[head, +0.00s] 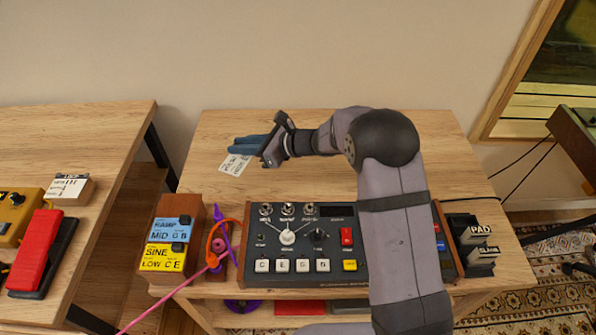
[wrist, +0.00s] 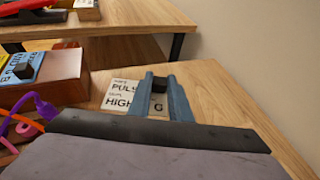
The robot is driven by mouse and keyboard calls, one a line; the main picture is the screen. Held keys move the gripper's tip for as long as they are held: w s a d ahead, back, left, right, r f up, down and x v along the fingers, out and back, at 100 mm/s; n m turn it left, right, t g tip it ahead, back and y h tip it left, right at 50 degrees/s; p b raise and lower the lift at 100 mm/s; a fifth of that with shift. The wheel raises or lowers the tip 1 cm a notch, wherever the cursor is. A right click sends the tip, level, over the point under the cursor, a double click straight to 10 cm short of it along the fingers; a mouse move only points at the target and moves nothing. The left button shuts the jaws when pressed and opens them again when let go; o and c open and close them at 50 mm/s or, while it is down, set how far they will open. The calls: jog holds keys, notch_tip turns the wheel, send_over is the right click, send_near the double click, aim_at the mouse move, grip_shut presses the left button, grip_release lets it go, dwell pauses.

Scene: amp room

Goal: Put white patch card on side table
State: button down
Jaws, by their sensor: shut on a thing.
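The white patch card (head: 234,164) shows at the back left of the middle table, printed with black text. In the wrist view the card (wrist: 118,92) reads in part "PULS" and "HIGH G". My gripper (head: 240,145) has blue fingers pointing left, also seen in the wrist view (wrist: 160,80). The fingers are shut on a small black grip on the card, and partly cover the card. Whether the card touches the wood or hangs just above it, I cannot tell.
A wooden box (head: 190,212) with blue and yellow cards stands at the middle table's front left, beside cables. A control panel (head: 300,245) fills the front centre. The side table carries a red pedal (head: 40,243), a yellow pedal and a labelled block (head: 68,188); its back is clear.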

aim_at(248, 177)
jog(key=shift+f+p, duration=0.4)
jog(key=shift+f, duration=4.5)
jog(key=shift+f, duration=0.1)
jog(key=c, duration=1.6)
grip_release()
jog(key=shift+d, duration=0.1)
jog(key=b+v, duration=0.1)
jog(key=v, duration=1.1)
